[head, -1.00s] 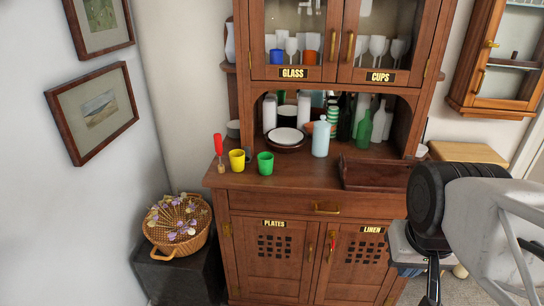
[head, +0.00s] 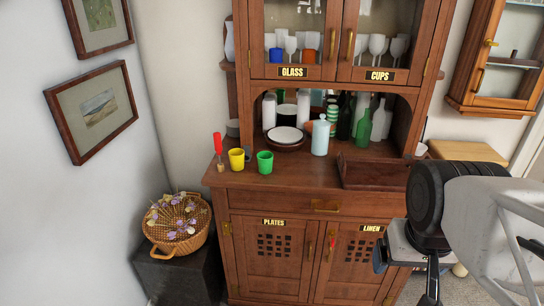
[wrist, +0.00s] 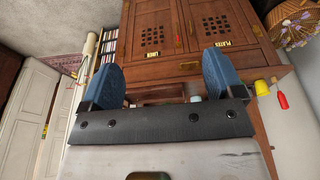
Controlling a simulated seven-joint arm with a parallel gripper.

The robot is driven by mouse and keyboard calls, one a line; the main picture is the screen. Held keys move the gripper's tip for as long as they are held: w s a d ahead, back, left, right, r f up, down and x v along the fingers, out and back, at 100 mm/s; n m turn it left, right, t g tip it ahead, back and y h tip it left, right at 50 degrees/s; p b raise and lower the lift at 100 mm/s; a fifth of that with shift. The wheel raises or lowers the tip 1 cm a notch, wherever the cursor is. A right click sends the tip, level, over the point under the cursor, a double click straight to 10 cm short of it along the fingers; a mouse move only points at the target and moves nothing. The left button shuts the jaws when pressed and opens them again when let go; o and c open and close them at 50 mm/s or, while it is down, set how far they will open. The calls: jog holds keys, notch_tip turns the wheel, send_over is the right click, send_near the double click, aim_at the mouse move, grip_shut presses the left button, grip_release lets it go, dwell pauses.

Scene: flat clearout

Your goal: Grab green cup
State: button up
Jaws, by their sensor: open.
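The green cup (head: 265,162) stands upright on the left part of the wooden cabinet's counter (head: 310,182), near its front edge. A yellow cup (head: 237,159) stands just left of it, with a small gap. My gripper (wrist: 170,72) shows in the wrist view with two blue fingers wide apart and nothing between them. In the head view my gripper is low at the right, by the cabinet's right door, well away from the green cup. The wrist view shows the yellow cup (wrist: 262,88) at the right; I cannot make out the green cup there.
A red-handled item (head: 218,151) stands left of the yellow cup. Plates (head: 286,136), a pale blue bottle (head: 320,138) and a brown tray (head: 374,174) are behind and right of the green cup. A flower basket (head: 179,224) sits lower left.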

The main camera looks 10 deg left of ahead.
jog(key=shift+w, duration=0.1)
jog(key=w+a+t, duration=0.1)
jog(key=w+t, duration=0.2)
jog(key=w, duration=1.2)
jog(key=n+t+y, duration=0.5)
jog(key=n+y, duration=0.2)
send_near(269, 160)
jog(key=x, duration=0.4)
jog(key=shift+w+f, duration=0.1)
jog(key=shift+w, duration=0.3)
jog(key=shift+w+a+f, duration=0.2)
jog(key=shift+a, duration=0.25)
jog(key=shift+f, duration=0.1)
jog(key=shift+x, duration=1.25)
